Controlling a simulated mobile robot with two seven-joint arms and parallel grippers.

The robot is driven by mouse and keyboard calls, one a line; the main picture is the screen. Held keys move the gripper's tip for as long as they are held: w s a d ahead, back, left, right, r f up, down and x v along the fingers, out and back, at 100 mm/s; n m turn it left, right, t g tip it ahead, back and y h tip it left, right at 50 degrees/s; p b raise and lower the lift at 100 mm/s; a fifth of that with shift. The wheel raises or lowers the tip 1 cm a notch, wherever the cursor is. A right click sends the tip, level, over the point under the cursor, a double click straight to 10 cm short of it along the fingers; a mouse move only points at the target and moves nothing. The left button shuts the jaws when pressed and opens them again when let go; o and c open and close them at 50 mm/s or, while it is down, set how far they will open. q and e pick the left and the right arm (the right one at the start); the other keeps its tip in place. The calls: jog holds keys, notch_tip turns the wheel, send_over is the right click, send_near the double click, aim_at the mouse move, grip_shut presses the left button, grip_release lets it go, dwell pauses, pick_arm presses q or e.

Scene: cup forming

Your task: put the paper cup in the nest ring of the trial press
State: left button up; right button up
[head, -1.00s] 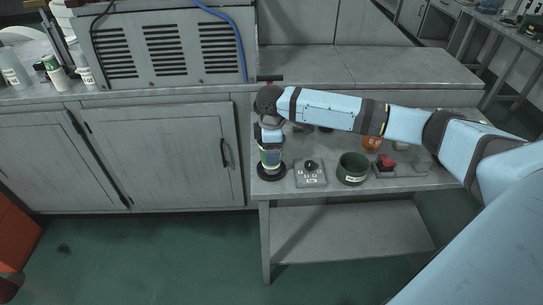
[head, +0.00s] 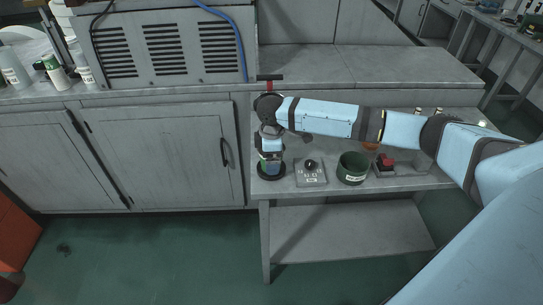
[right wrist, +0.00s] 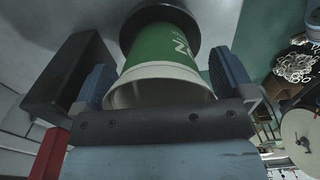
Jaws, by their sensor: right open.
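The paper cup (right wrist: 160,62), green with white lettering and a pale rim, stands over a black round ring (right wrist: 160,18) in the right wrist view. In the head view the ring (head: 271,173) is at the front left of the bench and a green bit of the cup (head: 262,165) shows above it. My right gripper (right wrist: 165,85) is open, its two blue fingers on either side of the cup with small gaps. In the head view the right gripper (head: 271,150) hides most of the cup. I cannot tell how deep the cup's base sits. My left gripper is not in view.
Right of the ring are a grey box with a black knob (head: 311,172), a labelled dark green pot (head: 353,168) and a box with a red button (head: 385,162). A dark block (right wrist: 68,75) stands close to the left finger. Bottles (head: 57,75) stand on the left counter.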

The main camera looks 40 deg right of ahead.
notch_tip(320, 180, up, 8)
jog(key=shift+f, duration=0.25)
dwell(0.5)
